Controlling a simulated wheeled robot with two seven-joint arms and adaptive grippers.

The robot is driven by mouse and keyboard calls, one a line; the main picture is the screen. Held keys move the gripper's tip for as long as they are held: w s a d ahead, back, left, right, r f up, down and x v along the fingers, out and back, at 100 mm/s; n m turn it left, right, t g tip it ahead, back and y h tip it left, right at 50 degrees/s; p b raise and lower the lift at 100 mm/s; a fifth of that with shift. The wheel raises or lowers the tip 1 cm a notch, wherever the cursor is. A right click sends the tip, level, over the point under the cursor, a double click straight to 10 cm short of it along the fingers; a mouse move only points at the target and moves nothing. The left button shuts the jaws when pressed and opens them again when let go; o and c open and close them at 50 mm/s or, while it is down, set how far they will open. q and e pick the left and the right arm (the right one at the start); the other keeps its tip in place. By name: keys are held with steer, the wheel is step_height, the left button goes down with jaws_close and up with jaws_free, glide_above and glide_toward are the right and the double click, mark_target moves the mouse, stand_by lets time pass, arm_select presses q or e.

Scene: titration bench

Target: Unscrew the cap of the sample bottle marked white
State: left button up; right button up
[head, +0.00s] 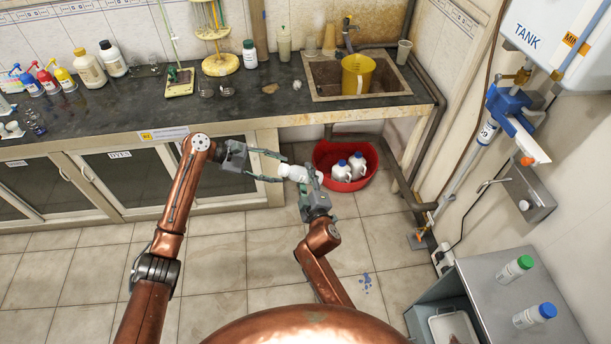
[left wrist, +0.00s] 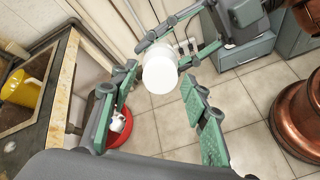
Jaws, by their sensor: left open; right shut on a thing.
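A white sample bottle (head: 298,174) is held in mid-air in front of the bench, lying roughly sideways. Its round white cap (left wrist: 160,76) faces the left wrist camera. My right gripper (head: 311,181) is shut on the bottle; its fingers show behind the cap in the left wrist view. My left gripper (head: 281,168) is open, its fingers pointing at the cap end. In the left wrist view the cap appears between the tips of the open fingers, with gaps on both sides. Any marking on the bottle is too small to read.
A red basin (head: 324,153) with white bottles (head: 357,164) stands on the floor behind the grippers. The bench (head: 290,103) holds a yellow jug (head: 357,75) in the sink and several bottles.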

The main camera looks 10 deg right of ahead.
arm_select(q)
steer(key=m, duration=0.5)
steer(key=shift+m, duration=0.3)
steer(key=m, duration=0.4)
steer(key=shift+c, duration=0.4)
